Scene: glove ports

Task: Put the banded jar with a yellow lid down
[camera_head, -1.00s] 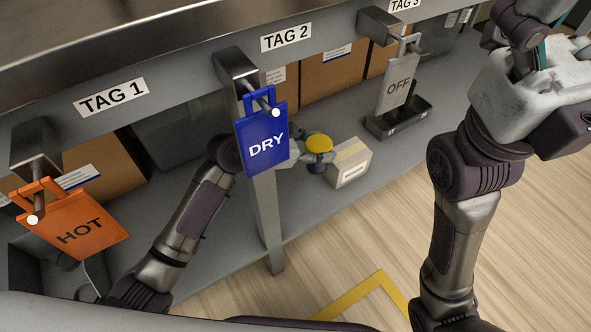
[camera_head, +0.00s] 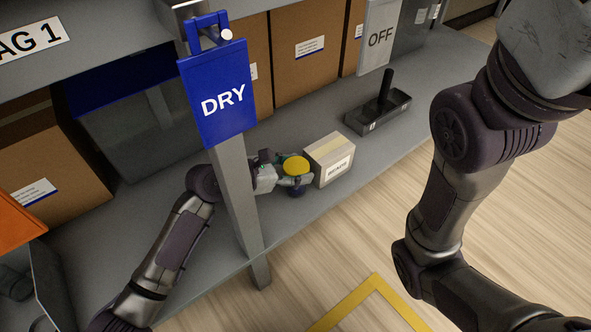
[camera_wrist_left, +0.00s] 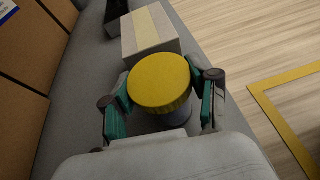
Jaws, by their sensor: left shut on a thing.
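The jar with a yellow lid (camera_head: 296,165) is at the lower shelf, behind and right of the blue DRY tag's post. It looks upright, with a dark lower part showing under the fingers. My left gripper (camera_head: 293,180) is shut around its body just below the lid. The wrist view shows the yellow lid (camera_wrist_left: 160,82) between the two teal-padded fingers (camera_wrist_left: 163,103). Whether the jar's base touches the shelf I cannot tell. Only the pale body of my right gripper (camera_head: 552,40) shows at the top right; its fingers are out of frame.
A small taped carton (camera_head: 331,160) stands just right of the jar. A black tray with an upright handle (camera_head: 378,112) is farther right on the grey shelf (camera_head: 300,225). The blue DRY tag (camera_head: 218,95) and post stand before my left arm. Brown boxes line the back.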

